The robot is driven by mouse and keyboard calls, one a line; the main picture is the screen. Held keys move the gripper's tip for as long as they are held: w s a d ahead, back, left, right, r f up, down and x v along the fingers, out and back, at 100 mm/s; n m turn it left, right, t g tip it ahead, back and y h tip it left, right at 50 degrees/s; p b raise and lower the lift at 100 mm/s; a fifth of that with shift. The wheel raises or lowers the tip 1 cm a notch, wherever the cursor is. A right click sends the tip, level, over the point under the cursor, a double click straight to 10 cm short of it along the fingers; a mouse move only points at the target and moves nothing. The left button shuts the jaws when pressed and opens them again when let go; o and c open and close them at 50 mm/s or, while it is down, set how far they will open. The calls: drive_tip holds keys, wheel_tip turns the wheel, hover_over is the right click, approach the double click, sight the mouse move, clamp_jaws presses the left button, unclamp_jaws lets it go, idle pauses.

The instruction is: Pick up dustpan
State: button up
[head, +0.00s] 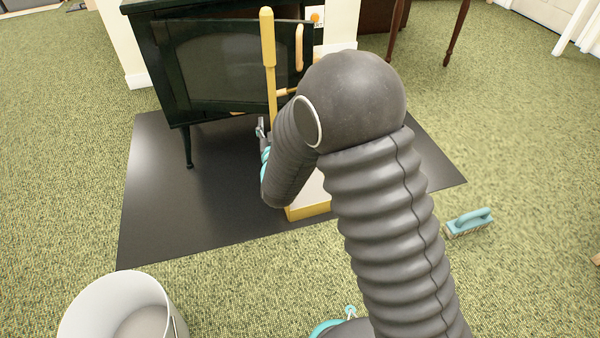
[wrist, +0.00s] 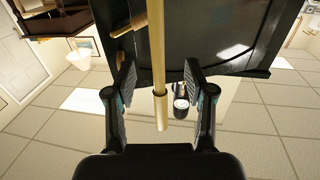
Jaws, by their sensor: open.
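The dustpan (head: 268,55) has a long upright yellow handle and stands in front of the dark stove. Its pan (head: 308,212) rests low on the black floor mat, partly hidden by my arm. In the wrist view the handle (wrist: 157,45) runs down the middle and its end shows between my fingers. My gripper (wrist: 161,82) is open, with one finger on each side of the handle and a visible gap on both sides. In the head view my gripper (head: 262,128) is mostly hidden behind my arm, beside the handle.
The dark stove (head: 215,75) stands close behind the dustpan on a black mat (head: 180,215). A white bucket (head: 85,318) is at the lower left. A teal scrub brush (head: 470,220) lies on the green carpet at right. Carpet left of the mat is clear.

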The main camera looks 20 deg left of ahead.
sight(273, 103)
drive_tip(key=x, duration=0.6)
drive_tip(key=shift+w+f, duration=0.1)
drive_tip(key=shift+w, duration=0.15)
drive_tip(key=shift+d+x, duration=0.15)
drive_tip(key=shift+x, duration=1.15)
drive_tip(key=shift+d+x, duration=0.1)
drive_tip(key=shift+x, duration=1.15)
clamp_jaws()
drive_tip(key=shift+w, duration=0.1)
